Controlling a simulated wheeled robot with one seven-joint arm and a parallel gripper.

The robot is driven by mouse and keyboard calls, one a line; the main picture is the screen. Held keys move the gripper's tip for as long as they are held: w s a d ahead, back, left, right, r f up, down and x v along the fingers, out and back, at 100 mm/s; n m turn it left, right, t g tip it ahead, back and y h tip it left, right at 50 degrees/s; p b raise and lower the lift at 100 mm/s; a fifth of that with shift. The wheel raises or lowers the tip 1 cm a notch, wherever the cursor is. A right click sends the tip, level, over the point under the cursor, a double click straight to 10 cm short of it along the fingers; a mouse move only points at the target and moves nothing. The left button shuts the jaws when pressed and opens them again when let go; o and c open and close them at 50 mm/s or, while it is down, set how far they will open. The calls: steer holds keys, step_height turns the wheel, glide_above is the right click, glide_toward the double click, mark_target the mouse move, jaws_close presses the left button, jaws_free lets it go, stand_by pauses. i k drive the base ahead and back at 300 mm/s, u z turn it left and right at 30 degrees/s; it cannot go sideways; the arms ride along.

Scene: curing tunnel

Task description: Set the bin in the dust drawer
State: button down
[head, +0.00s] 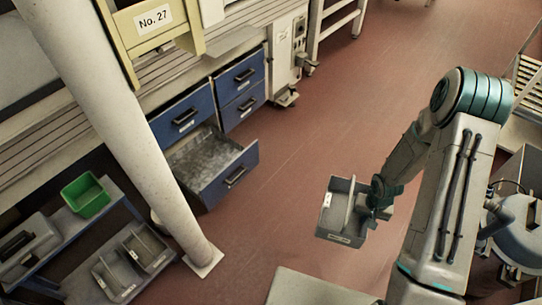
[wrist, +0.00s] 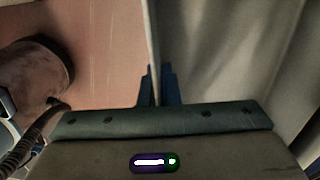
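A grey open-topped bin (head: 343,238) with a raised strip across its middle and pale labels hangs above the red floor in the head view. My gripper (head: 380,195) is at its right side. In the wrist view the fingers (wrist: 156,88) are closed on a thin upright wall of the bin (wrist: 215,50), with red floor on the left of that wall. An open blue-fronted drawer (head: 232,178) is to the left of the bin, with a grey, mottled, empty-looking inside. Its label is too small to read. The bin is apart from the drawer.
Closed blue drawers (head: 240,90) are beside the open one. A white post (head: 130,115) stands in front of the drawers on the left. A low rack (head: 125,200) holds a green bin (head: 86,195) and several grey trays. Red floor lies clear between bin and drawer.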

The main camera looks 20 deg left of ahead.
mark_target(212, 167)
steer(key=z, duration=0.05)
steer(key=i, duration=5.4)
steer(key=u, duration=4.6)
